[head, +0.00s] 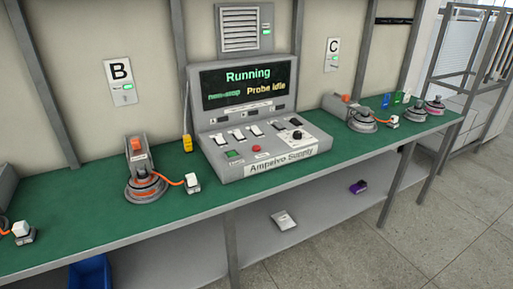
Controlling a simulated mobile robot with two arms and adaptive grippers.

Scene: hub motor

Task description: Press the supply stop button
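The Ampelvo Supply console (290,170) stands on the green bench at the middle of the head view. Its screen (248,84) reads "Running" and "Probe idle", with another small word I cannot read clearly. On its sloped panel are a small round red button (256,148), a green button (234,154), several switches and a black knob (297,135). I take the red button to be the stop button; its own label is too small to read. Nothing covers it. Neither of my grippers is in view.
The green bench (90,222) has a hub motor (146,188) with an orange cable left of the console and more motors at right. A yellow object (187,143) stands beside the console. The bench front before the console is clear. A blue bin (90,272) sits below.

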